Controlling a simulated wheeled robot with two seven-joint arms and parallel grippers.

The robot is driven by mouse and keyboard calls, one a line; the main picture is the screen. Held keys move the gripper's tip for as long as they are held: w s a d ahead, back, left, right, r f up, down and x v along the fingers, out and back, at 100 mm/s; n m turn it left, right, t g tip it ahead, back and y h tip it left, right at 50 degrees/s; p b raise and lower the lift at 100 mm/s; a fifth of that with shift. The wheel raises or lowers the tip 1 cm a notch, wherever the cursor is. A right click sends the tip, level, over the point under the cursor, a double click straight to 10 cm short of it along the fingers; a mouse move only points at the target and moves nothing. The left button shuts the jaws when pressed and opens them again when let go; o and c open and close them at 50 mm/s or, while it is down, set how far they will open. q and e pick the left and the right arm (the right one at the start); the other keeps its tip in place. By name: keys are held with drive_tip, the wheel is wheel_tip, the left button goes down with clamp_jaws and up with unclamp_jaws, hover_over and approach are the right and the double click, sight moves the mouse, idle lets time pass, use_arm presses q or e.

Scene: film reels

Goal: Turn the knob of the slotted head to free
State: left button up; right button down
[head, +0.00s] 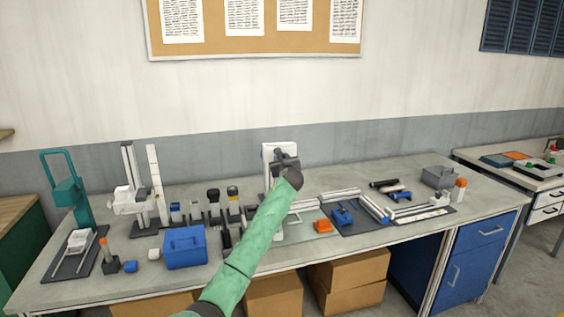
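One arm of mine in a green sleeve comes in from the lower left of centre, so I take it as my left. Its dark gripper (284,160) is over the back middle of the bench, in front of a white upright panel (269,151). The gripper hides part of that panel, and whether its fingers are open or shut is unclear. I cannot make out a knob marked free or tell for sure which thing is the slotted head. A white column stand (129,170) with a white head (131,201) stands at the back left. My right gripper is out of view.
A teal press (68,191) stands at the left end. A blue box (185,247) sits near the front edge. Several small dark-capped pieces stand in the middle left.

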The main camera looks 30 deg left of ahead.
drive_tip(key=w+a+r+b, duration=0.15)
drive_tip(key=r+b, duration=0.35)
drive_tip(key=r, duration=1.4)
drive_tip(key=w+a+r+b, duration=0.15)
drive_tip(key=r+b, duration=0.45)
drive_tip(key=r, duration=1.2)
use_arm(q)
drive_tip(key=shift+f+n+b, duration=0.2)
drive_tip(key=shift+n+b, duration=1.35)
drive_tip(key=shift+n, duration=6.35)
drive_tip(key=shift+f+n+b, duration=0.15)
drive_tip(key=shift+n+b, duration=1.4)
drive_tip(key=shift+n, duration=6.35)
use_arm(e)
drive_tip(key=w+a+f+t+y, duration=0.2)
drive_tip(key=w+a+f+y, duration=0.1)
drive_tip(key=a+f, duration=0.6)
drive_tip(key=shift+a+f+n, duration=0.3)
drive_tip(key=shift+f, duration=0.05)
use_arm(q)
drive_tip(key=o, duration=0.9)
drive_tip(key=shift+o, duration=0.3)
drive_tip(key=shift+r, duration=0.1)
